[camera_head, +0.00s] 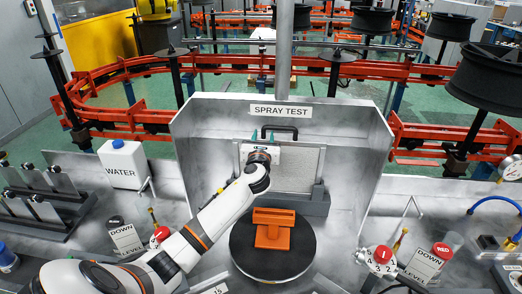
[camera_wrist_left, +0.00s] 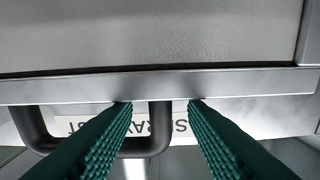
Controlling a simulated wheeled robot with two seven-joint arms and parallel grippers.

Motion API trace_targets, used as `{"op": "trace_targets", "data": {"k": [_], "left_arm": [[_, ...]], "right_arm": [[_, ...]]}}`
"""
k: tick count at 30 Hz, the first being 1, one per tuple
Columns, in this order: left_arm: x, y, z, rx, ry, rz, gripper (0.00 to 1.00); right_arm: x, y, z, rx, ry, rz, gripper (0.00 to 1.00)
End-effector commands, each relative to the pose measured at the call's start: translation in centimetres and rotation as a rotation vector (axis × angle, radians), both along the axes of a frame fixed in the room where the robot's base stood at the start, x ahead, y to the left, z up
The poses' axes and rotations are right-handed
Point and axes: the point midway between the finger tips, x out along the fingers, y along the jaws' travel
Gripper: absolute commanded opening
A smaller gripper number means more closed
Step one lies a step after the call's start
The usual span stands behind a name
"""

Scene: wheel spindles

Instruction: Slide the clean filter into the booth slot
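The filter (camera_head: 300,168), a grey mesh panel in a silver frame with a black handle (camera_head: 281,129) on top, stands upright at the back of the spray booth. Its lower edge is at the dark slot holder (camera_head: 308,205); how deep it sits I cannot tell. My left gripper (camera_head: 261,138) is in front of the filter's upper left part, near the handle. In the left wrist view the green ridged fingers (camera_wrist_left: 160,104) are apart, near the frame's top bar (camera_wrist_left: 240,84). One leg of the handle shows between them, touching neither. My right gripper is not in view.
The booth walls (camera_head: 362,140) rise on both sides. An orange part (camera_head: 273,230) lies on a round black turntable (camera_head: 250,262) below my left arm. A white water container (camera_head: 123,165) stands left and a red knob (camera_head: 380,254) right. Orange rails (camera_head: 345,70) run behind.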

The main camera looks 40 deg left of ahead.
Motion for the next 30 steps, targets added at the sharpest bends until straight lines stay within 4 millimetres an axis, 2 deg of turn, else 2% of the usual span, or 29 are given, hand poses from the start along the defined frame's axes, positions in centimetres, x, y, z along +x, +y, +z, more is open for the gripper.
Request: {"op": "trace_targets", "data": {"k": [9,15,21,30], "left_arm": [[-5.1,-3.2,-0.4,0.001,-0.001,-0.004,0.39],[-7.7,-4.8,-0.4,0.0,-0.002,-0.003,0.39],[-8.9,-5.5,-0.3,0.0,-0.002,-0.002,0.39],[-9.0,-5.5,-0.2,0.0,-0.002,-0.001,0.39]], "right_arm": [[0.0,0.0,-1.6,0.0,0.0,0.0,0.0],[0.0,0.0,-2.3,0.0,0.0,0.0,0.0],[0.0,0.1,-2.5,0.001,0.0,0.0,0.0],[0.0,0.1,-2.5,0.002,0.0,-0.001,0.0]]}}
